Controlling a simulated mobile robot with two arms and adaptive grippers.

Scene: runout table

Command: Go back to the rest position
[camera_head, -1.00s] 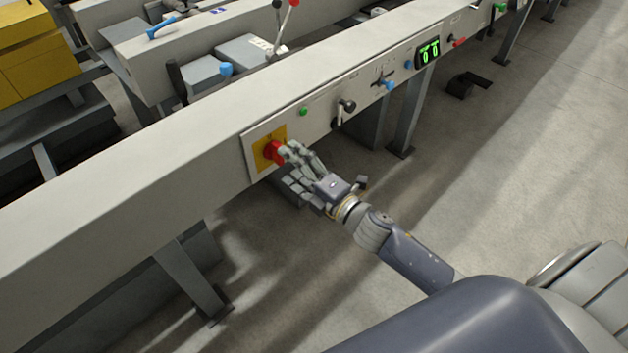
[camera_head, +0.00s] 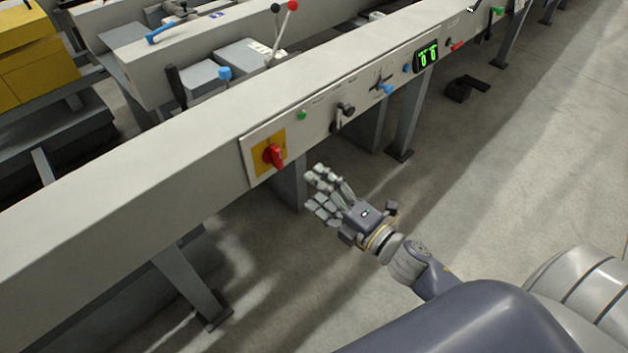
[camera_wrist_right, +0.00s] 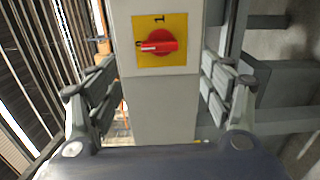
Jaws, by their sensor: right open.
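My right gripper (camera_head: 327,190) is open and empty in the head view, in front of and below the red rotary switch (camera_head: 274,156) and apart from it. The switch sits on a yellow plate (camera_head: 262,145) at the left end of the table's front panel. In the right wrist view my right gripper (camera_wrist_right: 160,100) has its fingers spread wide on both sides, with the red switch (camera_wrist_right: 158,42) seen between them and beyond. There the switch handle lies roughly level. My left gripper is not in view.
Grey support legs (camera_head: 190,280) stand below. The concrete floor (camera_head: 480,190) at right is clear around my arm.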

